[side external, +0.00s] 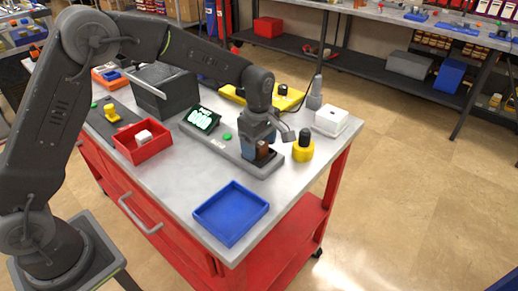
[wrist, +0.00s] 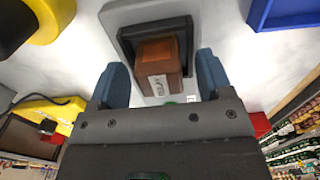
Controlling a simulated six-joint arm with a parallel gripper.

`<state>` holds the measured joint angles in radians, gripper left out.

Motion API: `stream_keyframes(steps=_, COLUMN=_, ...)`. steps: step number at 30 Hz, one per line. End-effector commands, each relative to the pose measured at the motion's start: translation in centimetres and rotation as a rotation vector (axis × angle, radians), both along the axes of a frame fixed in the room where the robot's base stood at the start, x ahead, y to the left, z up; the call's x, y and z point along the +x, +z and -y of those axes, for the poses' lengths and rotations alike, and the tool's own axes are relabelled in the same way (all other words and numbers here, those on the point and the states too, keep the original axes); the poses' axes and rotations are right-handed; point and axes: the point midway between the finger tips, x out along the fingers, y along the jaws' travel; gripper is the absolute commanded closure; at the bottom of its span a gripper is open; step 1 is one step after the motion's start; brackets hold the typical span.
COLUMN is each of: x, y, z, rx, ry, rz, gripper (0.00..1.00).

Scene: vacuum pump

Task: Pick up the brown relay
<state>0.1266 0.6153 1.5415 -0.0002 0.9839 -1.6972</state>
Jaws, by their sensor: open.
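The brown relay (wrist: 160,65) is a small block with a white label, seated in a dark socket (wrist: 124,40) on a light grey panel in the wrist view. In the side view the relay (side external: 262,150) shows as a small brown patch at the right end of the grey unit (side external: 220,146). My gripper (wrist: 162,80) is open, with one blue finger on each side of the relay. Gaps show between the fingers and the relay in the wrist view. In the side view my gripper (side external: 263,148) is low over the socket and partly hides the relay.
A yellow and black knob (side external: 303,149) stands close to the right of my gripper. A white box (side external: 331,121) is behind it. An empty blue tray (side external: 231,213) lies at the front, and a red tray (side external: 143,142) holds a white item at left.

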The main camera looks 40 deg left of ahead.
Motion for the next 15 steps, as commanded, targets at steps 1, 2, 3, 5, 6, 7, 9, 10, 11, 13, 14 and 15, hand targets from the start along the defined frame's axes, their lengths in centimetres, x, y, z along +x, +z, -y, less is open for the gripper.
stream_keyframes(steps=1, x=0.00, y=0.01, z=-0.01, rx=0.000, ry=0.000, rz=0.000, gripper=0.28)
stream_keyframes(steps=2, x=0.00, y=0.02, z=-0.01, rx=0.000, ry=0.000, rz=0.000, gripper=0.28)
stream_keyframes(steps=3, x=0.00, y=0.02, z=-0.01, rx=0.000, ry=0.000, rz=0.000, gripper=0.31)
stream_keyframes(steps=5, x=0.00, y=0.03, z=-0.01, rx=0.000, ry=0.000, rz=0.000, gripper=0.36)
stream_keyframes(steps=6, x=0.00, y=0.03, z=-0.01, rx=0.000, ry=0.000, rz=0.000, gripper=0.40)
stream_keyframes(steps=7, x=0.00, y=0.03, z=-0.01, rx=0.000, ry=0.000, rz=0.000, gripper=0.43)
stream_keyframes(steps=9, x=0.00, y=0.04, z=-0.01, rx=0.000, ry=0.000, rz=0.000, gripper=0.50)
stream_keyframes(steps=10, x=0.00, y=0.04, z=-0.01, rx=0.000, ry=0.000, rz=0.000, gripper=0.53)
stream_keyframes(steps=11, x=0.00, y=0.04, z=-0.01, rx=0.000, ry=0.000, rz=0.000, gripper=0.55)
stream_keyframes(steps=13, x=0.00, y=0.05, z=-0.01, rx=0.000, ry=0.000, rz=0.000, gripper=0.62)
stream_keyframes(steps=14, x=0.00, y=0.05, z=-0.01, rx=0.000, ry=0.000, rz=0.000, gripper=0.65)
stream_keyframes(steps=15, x=0.00, y=0.05, z=-0.01, rx=0.000, ry=0.000, rz=0.000, gripper=0.69)
